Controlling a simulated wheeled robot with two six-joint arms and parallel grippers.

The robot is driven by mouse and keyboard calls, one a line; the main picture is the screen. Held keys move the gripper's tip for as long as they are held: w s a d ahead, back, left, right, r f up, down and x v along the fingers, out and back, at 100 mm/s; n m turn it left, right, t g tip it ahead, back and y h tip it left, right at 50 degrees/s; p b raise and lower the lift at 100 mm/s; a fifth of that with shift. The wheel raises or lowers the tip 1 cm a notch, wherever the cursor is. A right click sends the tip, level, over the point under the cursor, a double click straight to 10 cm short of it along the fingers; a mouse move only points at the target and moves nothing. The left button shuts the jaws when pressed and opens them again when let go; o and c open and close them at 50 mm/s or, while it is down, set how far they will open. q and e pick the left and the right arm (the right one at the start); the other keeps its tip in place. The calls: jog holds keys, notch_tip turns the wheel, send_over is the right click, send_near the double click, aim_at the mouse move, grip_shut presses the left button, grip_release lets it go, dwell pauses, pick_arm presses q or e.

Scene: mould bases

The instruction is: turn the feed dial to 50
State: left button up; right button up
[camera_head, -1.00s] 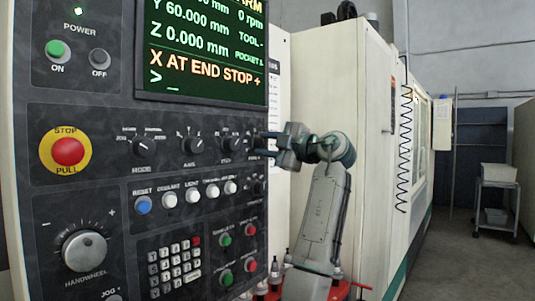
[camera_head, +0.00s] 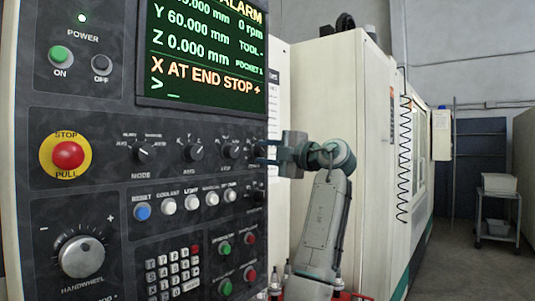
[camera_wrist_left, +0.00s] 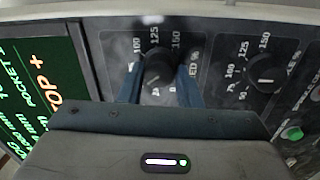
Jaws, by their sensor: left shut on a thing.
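My right gripper is in neither view.
Another percent dial (camera_wrist_left: 265,72) sits close to the right of the feed dial in the wrist view. A row of knobs, buttons, a red stop button (camera_head: 67,155) and a handwheel (camera_head: 82,255) crowd the panel. The screen (camera_head: 203,50) reads "X AT END STOP +".

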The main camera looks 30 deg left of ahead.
pick_arm(q)
jog(key=o, duration=1)
jog(key=shift+d, duration=0.1)
jog(key=shift+d+f, duration=0.1)
jog(key=shift+d, duration=0.2)
jog(key=d+b, duration=0.1)
jog(key=d, duration=0.5)
jog(key=s+d+b, duration=0.1)
jog(key=d, duration=0.3)
jog(key=shift+f+b, duration=0.3)
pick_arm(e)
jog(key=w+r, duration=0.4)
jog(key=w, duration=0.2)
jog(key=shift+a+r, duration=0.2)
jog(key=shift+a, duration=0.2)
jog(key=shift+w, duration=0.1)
